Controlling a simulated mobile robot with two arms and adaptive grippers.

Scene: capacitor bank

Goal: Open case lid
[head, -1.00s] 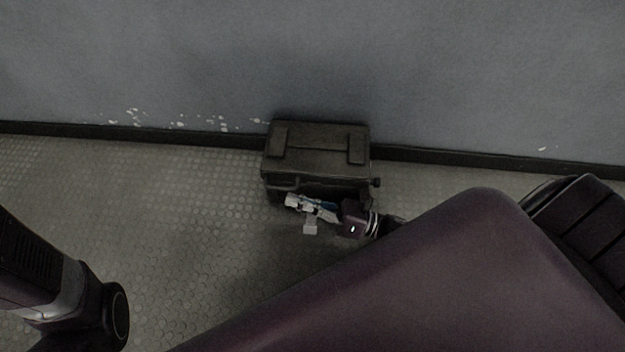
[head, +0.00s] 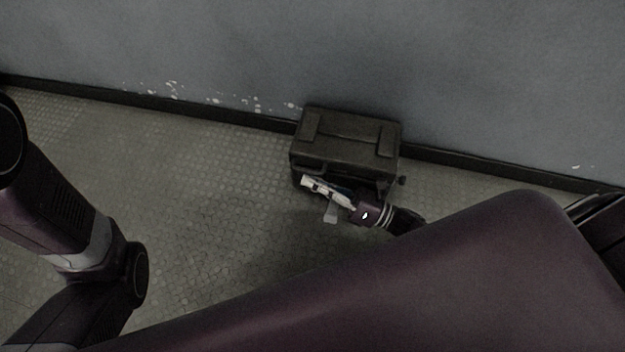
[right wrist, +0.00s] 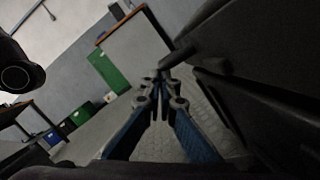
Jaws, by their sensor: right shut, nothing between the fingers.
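The dark case (head: 350,136) stands on the floor against the wall, and its lid is closed. My right gripper (head: 306,182) is in front of the case, near the upper part of its front face. In the right wrist view my right gripper (right wrist: 163,76) is shut and empty, its fingertips together. The dark side of the case (right wrist: 240,75) fills the right of that view, close beside the fingers. I cannot tell whether the fingertips touch it. My left arm shows at the left of the head view, but its gripper is not in view.
The grey wall (head: 450,70) is right behind the case. The textured floor (head: 200,170) to the left of the case is clear. The right wrist view shows a green panel (right wrist: 108,70) and green boxes (right wrist: 82,113) in the background.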

